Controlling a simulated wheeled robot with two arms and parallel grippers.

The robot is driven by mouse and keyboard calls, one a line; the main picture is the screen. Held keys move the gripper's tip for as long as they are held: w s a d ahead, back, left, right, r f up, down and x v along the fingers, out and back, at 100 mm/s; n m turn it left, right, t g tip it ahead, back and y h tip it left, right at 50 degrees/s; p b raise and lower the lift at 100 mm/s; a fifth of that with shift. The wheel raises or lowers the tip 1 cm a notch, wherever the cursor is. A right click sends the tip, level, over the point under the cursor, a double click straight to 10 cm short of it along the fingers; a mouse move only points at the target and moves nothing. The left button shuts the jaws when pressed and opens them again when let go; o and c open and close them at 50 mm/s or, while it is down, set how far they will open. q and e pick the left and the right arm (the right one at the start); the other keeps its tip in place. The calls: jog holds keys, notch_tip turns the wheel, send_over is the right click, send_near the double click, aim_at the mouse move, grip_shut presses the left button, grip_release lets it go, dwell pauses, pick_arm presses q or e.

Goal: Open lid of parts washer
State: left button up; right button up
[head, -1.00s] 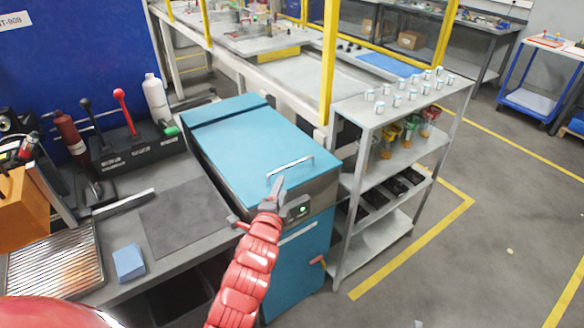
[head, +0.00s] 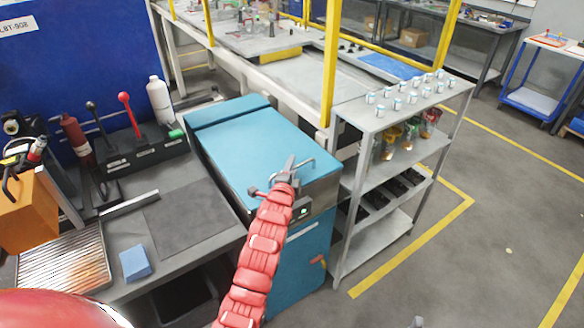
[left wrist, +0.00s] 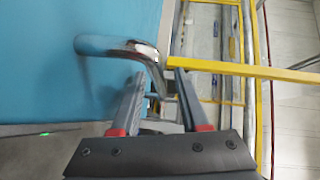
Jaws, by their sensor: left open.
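The parts washer is a blue cabinet (head: 303,262) with a flat blue lid (head: 235,145), which lies closed. A curved metal handle (head: 307,162) sits near the lid's front edge. My left gripper (head: 288,170) is at the handle, over the front edge, and partly covers it. In the left wrist view the gripper (left wrist: 160,80) is open, and one end of the shiny handle (left wrist: 120,44) shows at and between the fingertips. I cannot tell whether they touch.
A metal shelf rack (head: 375,115) with small jars stands close to the washer's right. A workbench (head: 195,255) with a dark mat (head: 188,217) and a blue block (head: 135,262) adjoins on the left. Open floor (head: 480,255) lies at the right.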

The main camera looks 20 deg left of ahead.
pick_arm(q)
grip_shut()
dwell(1.4)
